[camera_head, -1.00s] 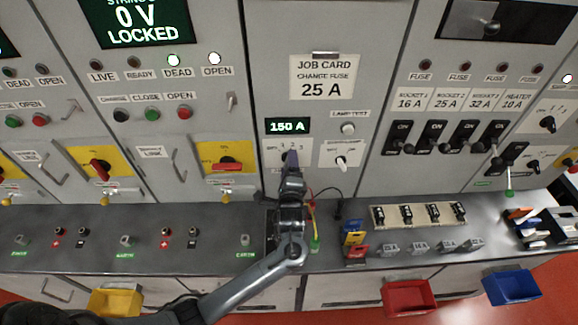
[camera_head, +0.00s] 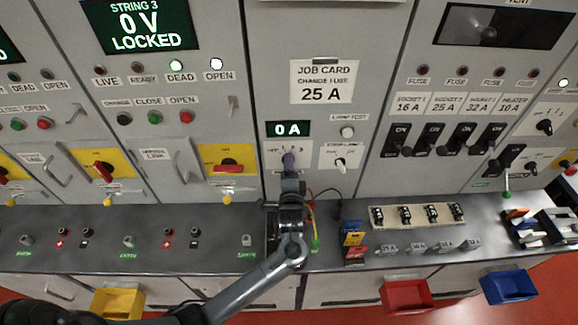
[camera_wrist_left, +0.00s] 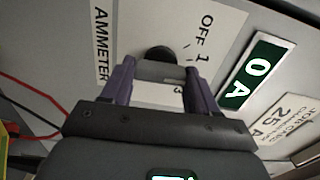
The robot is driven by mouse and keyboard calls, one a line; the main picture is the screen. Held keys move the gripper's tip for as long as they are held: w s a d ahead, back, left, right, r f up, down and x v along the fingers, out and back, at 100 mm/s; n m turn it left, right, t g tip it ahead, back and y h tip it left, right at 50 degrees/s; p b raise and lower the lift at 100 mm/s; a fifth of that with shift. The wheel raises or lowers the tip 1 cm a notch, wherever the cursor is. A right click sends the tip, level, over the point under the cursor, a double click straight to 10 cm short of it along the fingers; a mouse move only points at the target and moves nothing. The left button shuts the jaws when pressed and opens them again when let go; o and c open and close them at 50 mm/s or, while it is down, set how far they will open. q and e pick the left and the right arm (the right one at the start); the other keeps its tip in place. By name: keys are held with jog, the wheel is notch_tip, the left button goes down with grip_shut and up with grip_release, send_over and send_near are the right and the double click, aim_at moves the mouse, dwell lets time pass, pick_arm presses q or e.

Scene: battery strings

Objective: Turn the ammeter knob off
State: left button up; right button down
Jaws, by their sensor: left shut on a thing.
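The ammeter knob (camera_wrist_left: 160,55) is black and sits on a white plate marked OFF, 1 and 3, with the label AMMETER beside it in the left wrist view. My left gripper (camera_head: 288,158) is at this knob on the panel under the job card, and its purple fingers (camera_wrist_left: 160,72) are on both sides of the knob, shut on it. In the head view the gripper hides most of the knob, and its pointer direction cannot be made out. The green ammeter display (camera_head: 289,129) above reads 0 A. My right gripper is not in view.
A second small knob (camera_head: 340,163) is close on the right, with a white lamp test button (camera_head: 347,132) above it. A yellow-backed red switch (camera_head: 228,164) is on the left. Fuse holders (camera_head: 418,215) and coloured blocks (camera_head: 354,240) stand on the bench at right.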

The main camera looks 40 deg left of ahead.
pick_arm(q)
jog(key=n+p, duration=0.1)
jog(key=n, duration=0.7)
jog(key=shift+n, duration=0.3)
dwell(0.4)
jog(key=o, duration=1.1)
jog(key=shift+c, duration=0.2)
jog(key=shift+s, duration=0.1)
jog(key=v, duration=1)
jog(key=shift+s+d+b, duration=0.2)
jog(key=shift+s+b, duration=0.05)
jog(key=shift+b, duration=0.1)
